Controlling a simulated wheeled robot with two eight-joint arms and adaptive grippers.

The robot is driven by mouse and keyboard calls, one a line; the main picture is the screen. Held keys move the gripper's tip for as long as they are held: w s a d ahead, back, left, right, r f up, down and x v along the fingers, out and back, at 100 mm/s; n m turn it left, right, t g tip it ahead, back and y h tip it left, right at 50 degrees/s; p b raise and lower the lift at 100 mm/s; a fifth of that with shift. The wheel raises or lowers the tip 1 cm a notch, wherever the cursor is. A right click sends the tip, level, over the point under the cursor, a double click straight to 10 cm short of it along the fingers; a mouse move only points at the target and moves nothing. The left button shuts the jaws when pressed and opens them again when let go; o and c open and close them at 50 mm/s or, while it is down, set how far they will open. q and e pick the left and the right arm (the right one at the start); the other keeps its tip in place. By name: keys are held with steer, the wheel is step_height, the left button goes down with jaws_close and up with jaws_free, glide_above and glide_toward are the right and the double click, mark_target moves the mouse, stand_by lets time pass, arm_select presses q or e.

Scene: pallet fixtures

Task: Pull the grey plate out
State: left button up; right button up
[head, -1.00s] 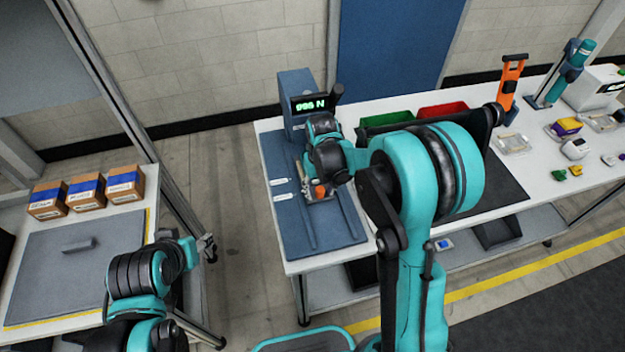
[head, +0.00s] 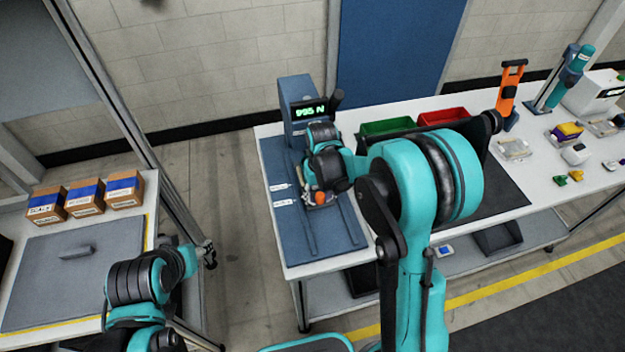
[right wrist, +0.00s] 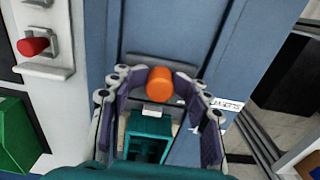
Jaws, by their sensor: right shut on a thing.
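My right gripper (right wrist: 160,105) is low over the blue fixture board (head: 345,232), its padded fingers on both sides of an orange knob (right wrist: 159,83). It is shut on the knob. A teal block (right wrist: 148,137) with a small pale grey piece (right wrist: 154,110) shows between the fingers. A grey bar (right wrist: 160,64) lies just beyond the knob. I cannot tell which grey part is the plate. In the head view my wrist hides most of the grip, and a bit of orange shows below it.
A gauge box (head: 298,105) with a green readout stands behind the fixture. Green (head: 388,126) and red (head: 443,116) bins stand to the right. On the left table, several boxes (head: 86,197) stand behind a grey mat (head: 40,290) bearing a grey block (head: 76,250).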

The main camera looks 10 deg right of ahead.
mark_target(335, 249)
steer(key=shift+f, duration=0.1)
steer(key=shift+s+d, duration=0.1)
steer(key=shift+s, duration=3.85)
steer(key=shift+s+d, duration=0.15)
steer(key=shift+s, duration=3.7)
steer(key=o, duration=0.5)
steer(key=shift+w, duration=0.1)
steer(key=shift+o, duration=0.2)
step_height(335, 249, up, 8)
steer(key=p, duration=0.6)
